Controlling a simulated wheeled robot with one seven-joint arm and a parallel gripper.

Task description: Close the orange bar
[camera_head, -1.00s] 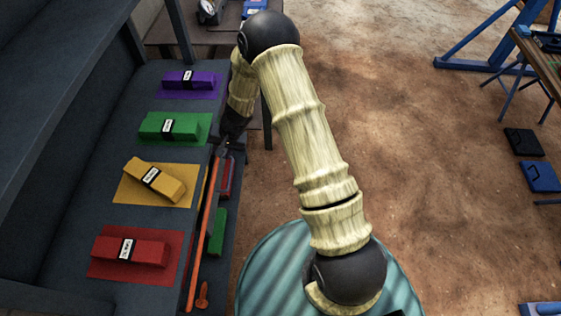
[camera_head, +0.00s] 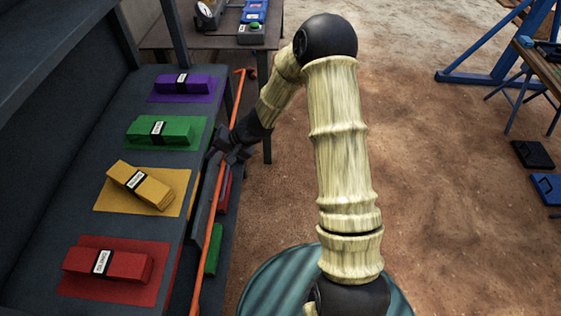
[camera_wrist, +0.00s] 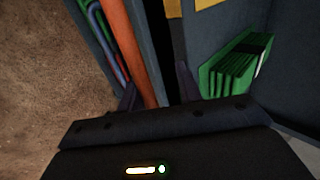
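The orange bar (camera_head: 214,220) is a long thin rod running along the front edge of the grey shelf (camera_head: 185,255), with a bent end near the dark table. My gripper (camera_head: 226,158) is at the bar around its middle, beside the shelf edge near the green block. In the wrist view my gripper's fingers (camera_wrist: 157,90) are apart. The orange bar (camera_wrist: 130,50) passes between them, nearer the left finger, with a dark gap on its right. Contact with the bar cannot be made out.
Purple (camera_head: 183,82), green (camera_head: 160,130), yellow (camera_head: 140,184) and red (camera_head: 107,260) blocks lie on coloured mats on the shelf. A dark table (camera_head: 205,38) with devices stands behind. More coloured items sit below the shelf edge. Open dirt floor lies to the right.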

